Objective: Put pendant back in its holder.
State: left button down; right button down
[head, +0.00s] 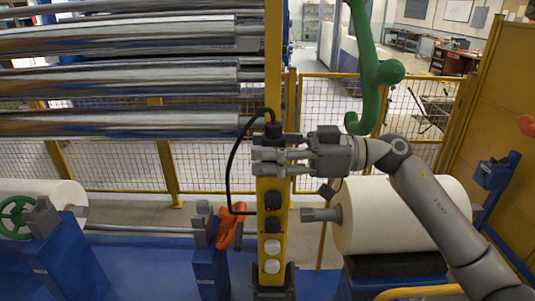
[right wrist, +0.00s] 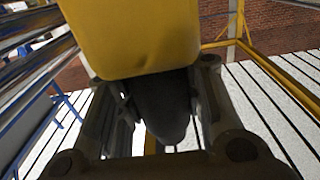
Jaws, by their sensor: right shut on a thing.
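The pendant (head: 272,236) is a long yellow box with black and white round buttons, upright in front of a yellow post. My right gripper (head: 268,158) is shut around its dark top end, with the fingers pointing left. In the right wrist view the yellow pendant body (right wrist: 135,38) and its dark tapered end (right wrist: 168,112) show between the fingers. A black cable (head: 230,170) loops down to the left from the top. A dark bracket (head: 290,283) shows at the pendant's lower end; I cannot tell whether the pendant sits in it. My left gripper is out of view.
Shiny rollers (head: 120,78) fill the upper left. A white roll (head: 390,220) lies right of the pendant, below my arm. A green curved arm (head: 372,70) hangs above my gripper. An orange-red part (head: 230,226) stands close left. Yellow mesh fencing (head: 215,165) runs behind.

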aim_at(268, 179)
jog(key=shift+f+b, duration=1.9)
jog(key=shift+f, duration=0.65)
jog(key=shift+r+p, duration=0.1)
jog(key=shift+p, duration=0.55)
jog(key=shift+f+p, duration=0.2)
jog(key=shift+p, duration=0.3)
